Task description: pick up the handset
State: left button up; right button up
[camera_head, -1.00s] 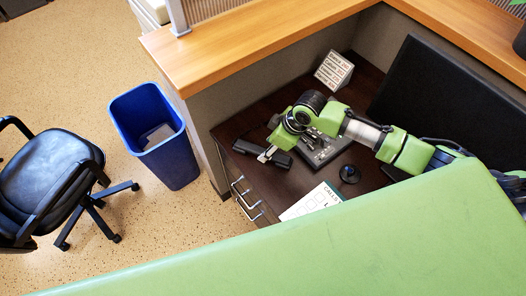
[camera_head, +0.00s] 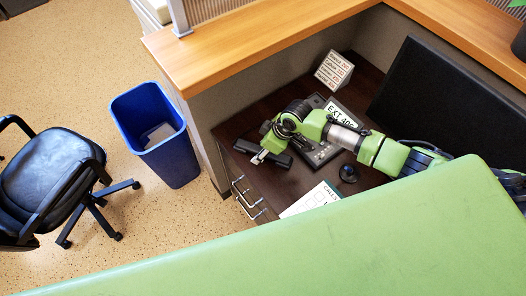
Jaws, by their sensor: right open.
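The black handset (camera_head: 243,147) lies on the dark desk near its left edge, apart from the phone base (camera_head: 323,154), which carries a keypad and an "EXT 406" label. My right arm reaches in from the right across the phone base. My right gripper (camera_head: 260,158) is open at the handset, over its middle, and hides part of it. I cannot tell whether the fingers touch it. My left gripper is not in view.
A black round object (camera_head: 348,173) and a "CALLS" sheet (camera_head: 314,199) lie on the desk. A list card (camera_head: 333,71) stands behind, a monitor (camera_head: 447,105) at right. A wooden-topped partition (camera_head: 225,48) borders the desk. A blue bin (camera_head: 155,135) and chair (camera_head: 50,175) are left.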

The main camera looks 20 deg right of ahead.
grip_shut()
jog(key=shift+r, duration=0.1)
